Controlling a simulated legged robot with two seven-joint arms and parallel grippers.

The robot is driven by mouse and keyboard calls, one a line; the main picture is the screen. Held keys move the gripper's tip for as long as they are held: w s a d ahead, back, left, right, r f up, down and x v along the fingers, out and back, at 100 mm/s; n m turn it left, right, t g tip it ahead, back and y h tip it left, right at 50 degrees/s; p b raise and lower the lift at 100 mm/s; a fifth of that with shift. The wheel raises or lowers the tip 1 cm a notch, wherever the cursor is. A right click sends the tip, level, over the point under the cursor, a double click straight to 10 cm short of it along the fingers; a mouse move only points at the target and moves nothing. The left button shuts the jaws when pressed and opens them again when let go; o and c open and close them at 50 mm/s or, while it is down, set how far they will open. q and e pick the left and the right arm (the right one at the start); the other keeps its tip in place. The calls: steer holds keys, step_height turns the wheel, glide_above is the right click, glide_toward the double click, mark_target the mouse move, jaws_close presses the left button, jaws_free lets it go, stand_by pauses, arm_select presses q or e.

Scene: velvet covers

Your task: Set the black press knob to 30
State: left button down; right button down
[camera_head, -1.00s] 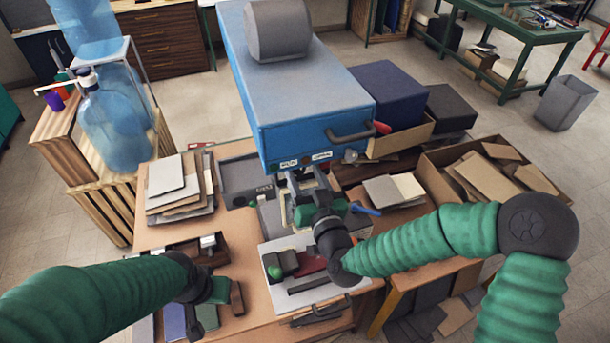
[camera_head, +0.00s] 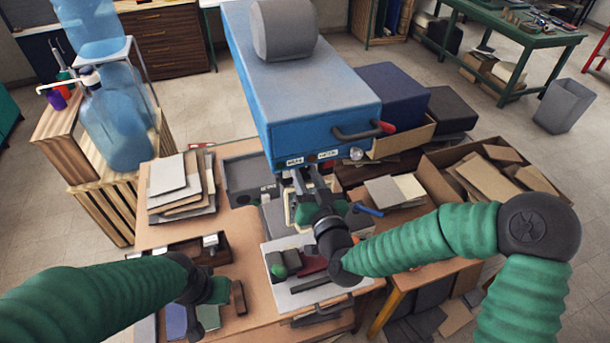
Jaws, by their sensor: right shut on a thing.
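The blue press (camera_head: 310,100) stands over the back of the workbench, with small labels (camera_head: 312,159) on the lower edge of its front. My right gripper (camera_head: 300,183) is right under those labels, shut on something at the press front. The black press knob is not clearly visible; the gripper and the press edge cover that spot, so its setting cannot be read. My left gripper (camera_head: 212,292) hangs low over the front left of the bench, away from the press. Its fingers are too unclear to tell whether they are open.
A black bar handle (camera_head: 355,133) with a red end and a silver knob (camera_head: 357,154) are on the press front. Stacked boards (camera_head: 180,185) lie left on the bench. A white board (camera_head: 290,245) with a green-ended tool lies below the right gripper. A cardboard box (camera_head: 432,185) stands right.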

steer(key=c, duration=1.1)
jaws_free()
steer(key=shift+o, duration=0.2)
steer(key=shift+s, duration=0.1)
steer(key=b+v, duration=0.1)
steer(key=v, duration=0.3)
steer(key=shift+s+d+f, duration=0.1)
steer(key=shift+d+f, duration=0.05)
steer(key=p, duration=1.4)
glide_toward(304, 172)
steer(key=s+r, duration=0.1)
steer(key=s, duration=0.1)
steer(key=p+v, duration=0.2)
steer(key=v, duration=0.4)
steer(key=shift+d+f+p, duration=0.4)
steer(key=shift+d+f, duration=0.05)
